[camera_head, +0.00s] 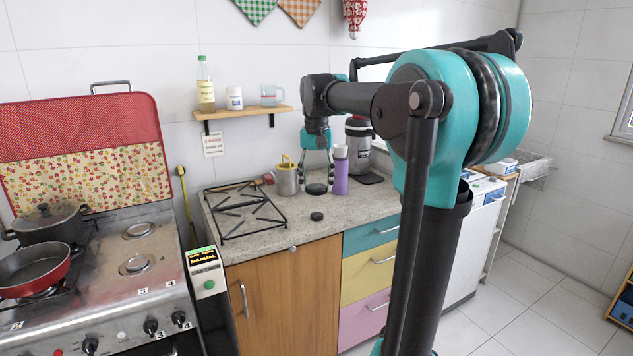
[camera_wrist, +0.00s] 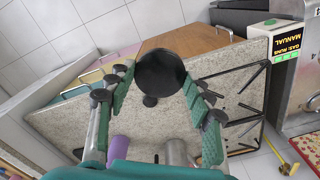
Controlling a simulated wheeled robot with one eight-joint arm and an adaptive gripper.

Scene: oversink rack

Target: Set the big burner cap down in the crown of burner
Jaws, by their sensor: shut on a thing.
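My gripper (camera_head: 317,180) hangs above the counter to the right of the stove, its fingers pointing down. It is shut on the big burner cap (camera_wrist: 160,74), a dark round disc between the fingertips; the cap also shows in the head view (camera_head: 316,189). A smaller black cap (camera_head: 316,216) lies on the counter and also shows in the wrist view (camera_wrist: 150,101). On the stove, two bare burners show, one at the back (camera_head: 138,230) and one at the front (camera_head: 136,265). I cannot tell burner details at this size.
A pot (camera_head: 47,222) and red pan (camera_head: 34,270) occupy the left burners. A pan-support grate (camera_head: 243,208) lies on the counter. A metal can (camera_head: 286,179), purple bottle (camera_head: 340,170) and flask stand near my gripper. The raised red-covered lid (camera_head: 85,150) backs the stove. A shelf hangs above.

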